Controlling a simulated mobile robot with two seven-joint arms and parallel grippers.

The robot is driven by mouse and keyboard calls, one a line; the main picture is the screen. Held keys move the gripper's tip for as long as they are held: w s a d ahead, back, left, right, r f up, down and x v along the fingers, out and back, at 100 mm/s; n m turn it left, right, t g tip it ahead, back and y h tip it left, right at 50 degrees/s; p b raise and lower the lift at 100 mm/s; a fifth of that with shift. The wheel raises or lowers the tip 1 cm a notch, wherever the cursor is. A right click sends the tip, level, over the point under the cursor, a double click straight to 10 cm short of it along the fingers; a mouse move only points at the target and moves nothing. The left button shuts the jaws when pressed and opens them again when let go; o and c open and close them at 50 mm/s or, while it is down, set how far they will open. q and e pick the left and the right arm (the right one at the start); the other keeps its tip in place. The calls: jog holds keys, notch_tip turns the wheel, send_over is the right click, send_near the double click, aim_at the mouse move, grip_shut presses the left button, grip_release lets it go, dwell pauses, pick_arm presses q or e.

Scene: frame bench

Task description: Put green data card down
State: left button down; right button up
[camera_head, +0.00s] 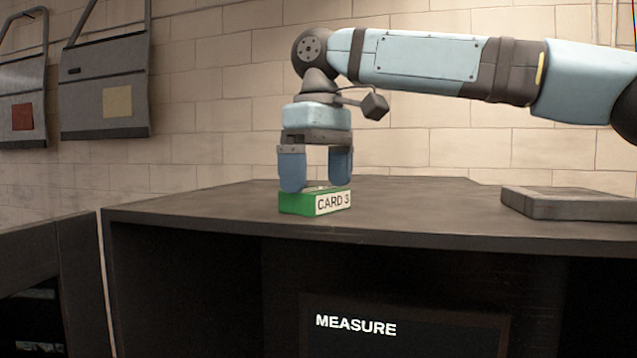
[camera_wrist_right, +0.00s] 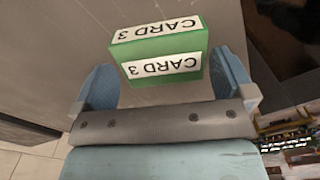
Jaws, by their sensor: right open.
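The green data card (camera_head: 298,203) is a small green block with white labels reading "CARD 3". It rests on the dark bench top (camera_head: 420,213) near its front edge. My right gripper (camera_head: 316,183) is directly above it, pointing down, with its blue fingers apart. In the right wrist view the card (camera_wrist_right: 150,50) lies between and beyond the fingertips of my right gripper (camera_wrist_right: 168,85), and gaps show beside it. My left gripper is in neither view.
A flat grey slab (camera_head: 570,203) lies on the bench top at the right. A panel marked "MEASURE" (camera_head: 400,330) is on the bench front. Grey door-like frames (camera_head: 105,85) hang on the brick wall at the left. The bench top between card and slab is clear.

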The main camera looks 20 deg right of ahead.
aim_at(318, 189)
notch_tip(318, 189, up, 11)
dwell(0.8)
